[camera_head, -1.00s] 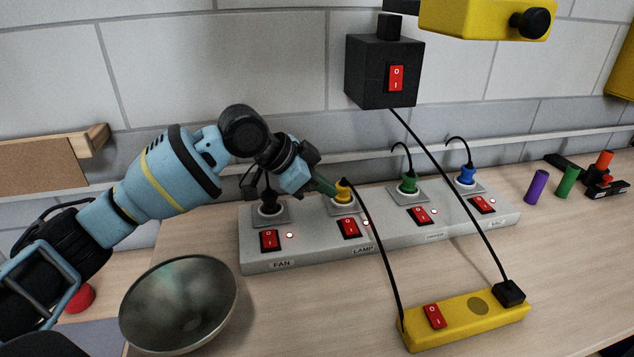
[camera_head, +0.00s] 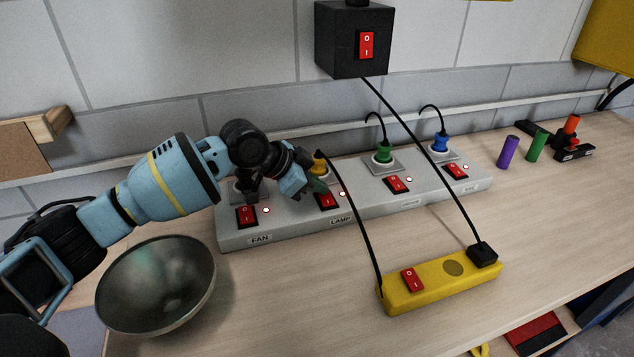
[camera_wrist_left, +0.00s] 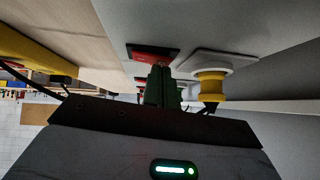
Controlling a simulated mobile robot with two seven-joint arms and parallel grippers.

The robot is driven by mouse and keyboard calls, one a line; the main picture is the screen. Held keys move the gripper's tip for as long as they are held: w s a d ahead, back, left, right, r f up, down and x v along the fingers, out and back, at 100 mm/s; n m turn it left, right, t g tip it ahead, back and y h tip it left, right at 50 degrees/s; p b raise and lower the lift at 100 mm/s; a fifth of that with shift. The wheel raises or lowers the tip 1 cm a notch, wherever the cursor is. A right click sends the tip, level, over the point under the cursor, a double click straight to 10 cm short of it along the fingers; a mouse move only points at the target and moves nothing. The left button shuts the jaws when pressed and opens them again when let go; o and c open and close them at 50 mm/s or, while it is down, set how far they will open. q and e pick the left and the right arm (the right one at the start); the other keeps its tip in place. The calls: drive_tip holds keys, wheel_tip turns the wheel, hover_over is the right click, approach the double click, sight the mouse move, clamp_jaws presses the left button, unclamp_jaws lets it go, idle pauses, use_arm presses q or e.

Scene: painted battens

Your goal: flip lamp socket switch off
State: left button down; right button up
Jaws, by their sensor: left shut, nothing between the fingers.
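A grey power strip (camera_head: 370,209) lies along the back of the table, with a row of sockets and red rocker switches. The LAMP switch (camera_head: 328,201) has a lit red light beside it, and a yellow plug (camera_head: 320,168) sits in the socket behind. My left gripper (camera_head: 319,187) is shut and empty, its green fingertips just above or at the back of the LAMP switch; I cannot tell whether they touch. In the left wrist view the fingers (camera_wrist_left: 161,85) are at the red switch (camera_wrist_left: 152,53), beside the yellow plug (camera_wrist_left: 209,88). My right gripper is not in view.
A metal bowl (camera_head: 157,286) stands in front of the strip at left. A yellow strip (camera_head: 440,286) lies in front at right, its black cable rising to a black switch box (camera_head: 351,40). FAN switch (camera_head: 247,216) is left of LAMP.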

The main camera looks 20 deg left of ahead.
use_arm(q)
drive_tip(key=shift+f, duration=0.1)
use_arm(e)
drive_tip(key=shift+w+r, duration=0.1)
use_arm(q)
drive_tip(key=shift+w+a+f, duration=0.1)
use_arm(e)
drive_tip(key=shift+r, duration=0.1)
use_arm(q)
drive_tip(key=shift+s+d+p, duration=0.55)
drive_tip(key=shift+s+p, duration=0.1)
drive_tip(key=shift+p, duration=0.1)
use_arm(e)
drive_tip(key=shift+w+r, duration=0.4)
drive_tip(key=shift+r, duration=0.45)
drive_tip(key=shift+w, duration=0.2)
